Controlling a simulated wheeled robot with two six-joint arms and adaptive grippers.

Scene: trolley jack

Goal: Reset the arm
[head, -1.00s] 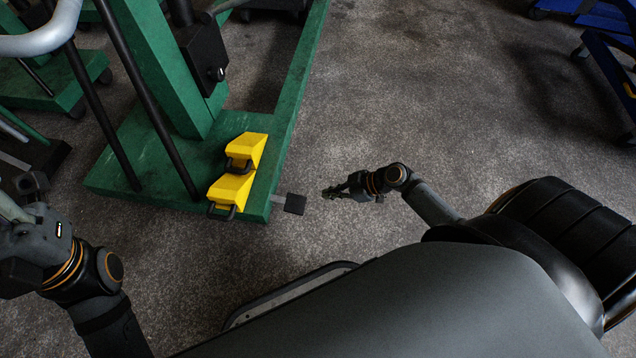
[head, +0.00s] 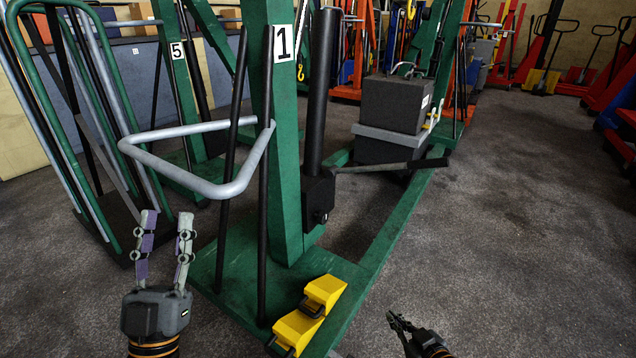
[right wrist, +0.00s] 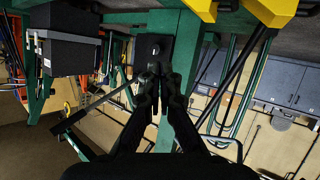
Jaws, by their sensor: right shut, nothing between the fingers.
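The green lift marked "1" (head: 281,120) stands in the middle of the head view. It has a grey looped push handle (head: 170,176), an upright black cylinder (head: 323,80) and a black pump block (head: 318,199). A dark lever arm (head: 385,166) sticks out rightward from the block. My left gripper (head: 166,215) is open and empty, pointing up, left of the lift in the picture. My right gripper (head: 392,316) is shut and empty, low and right of the lift's base. In the right wrist view, its closed fingers (right wrist: 157,72) overlap the pump block (right wrist: 153,50) in the picture.
Two yellow wedges (head: 312,309) lie on the green base's near end. A dark grey weight box (head: 391,104) stands behind the lever. A green trolley frame (head: 55,130) stands at left, and red lifts (head: 520,50) at the back. Floor at right is clear.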

